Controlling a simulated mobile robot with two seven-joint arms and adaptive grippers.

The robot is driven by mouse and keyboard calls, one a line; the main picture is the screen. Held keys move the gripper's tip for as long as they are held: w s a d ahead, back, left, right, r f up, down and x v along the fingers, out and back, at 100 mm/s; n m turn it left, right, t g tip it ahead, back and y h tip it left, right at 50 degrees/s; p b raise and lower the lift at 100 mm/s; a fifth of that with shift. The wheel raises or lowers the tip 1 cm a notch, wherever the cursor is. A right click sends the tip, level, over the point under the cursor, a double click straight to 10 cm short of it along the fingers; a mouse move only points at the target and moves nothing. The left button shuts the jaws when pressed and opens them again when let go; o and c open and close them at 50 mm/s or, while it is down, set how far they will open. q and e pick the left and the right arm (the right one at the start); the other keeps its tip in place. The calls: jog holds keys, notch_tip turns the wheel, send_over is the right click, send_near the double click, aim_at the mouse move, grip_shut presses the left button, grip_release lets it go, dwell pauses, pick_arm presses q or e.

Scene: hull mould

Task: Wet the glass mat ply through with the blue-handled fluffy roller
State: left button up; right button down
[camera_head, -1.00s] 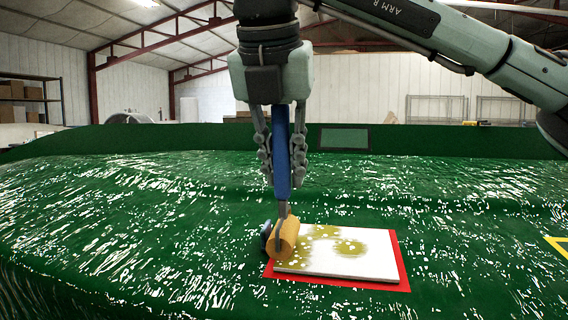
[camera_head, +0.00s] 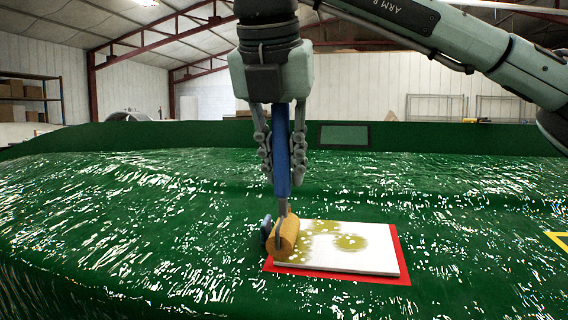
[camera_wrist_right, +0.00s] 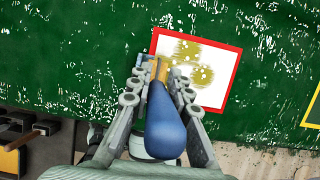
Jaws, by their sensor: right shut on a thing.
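My right gripper (camera_head: 282,165) is shut on the blue handle (camera_head: 282,150) of the fluffy roller and holds it upright, head down. The roller's yellow-brown sleeve (camera_head: 285,236) is at the left end of the white glass mat ply (camera_head: 365,262), apparently touching it. The ply lies on a red-edged patch (camera_head: 400,275) on the green mould. Yellowish wet blotches (camera_head: 325,230) cover part of the ply's left and middle; its right and front stay white. The wrist view shows the blue handle (camera_wrist_right: 165,120) between the fingers and the ply (camera_wrist_right: 215,90) beyond. My left gripper is not in view.
The glossy green hull mould (camera_head: 130,220) fills the foreground, with a raised green flange behind. A yellow-outlined area (camera_head: 560,240) is at the right edge. In the wrist view, a dark bench with items (camera_wrist_right: 35,140) is at lower left.

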jog(key=shift+s+d+b, duration=1.55)
jog(key=shift+d+b, duration=0.15)
jog(key=shift+d, duration=5.9)
jog(key=w+d+r+p, duration=0.1)
jog(key=w+r+p, duration=0.1)
jog(key=w+p, duration=0.3)
jog(key=shift+w+r, duration=0.25)
jog(key=shift+w, duration=0.7)
jog(key=shift+w+d+f+b, duration=0.1)
jog(key=shift+f+b, duration=0.35)
jog(key=shift+f, duration=0.35)
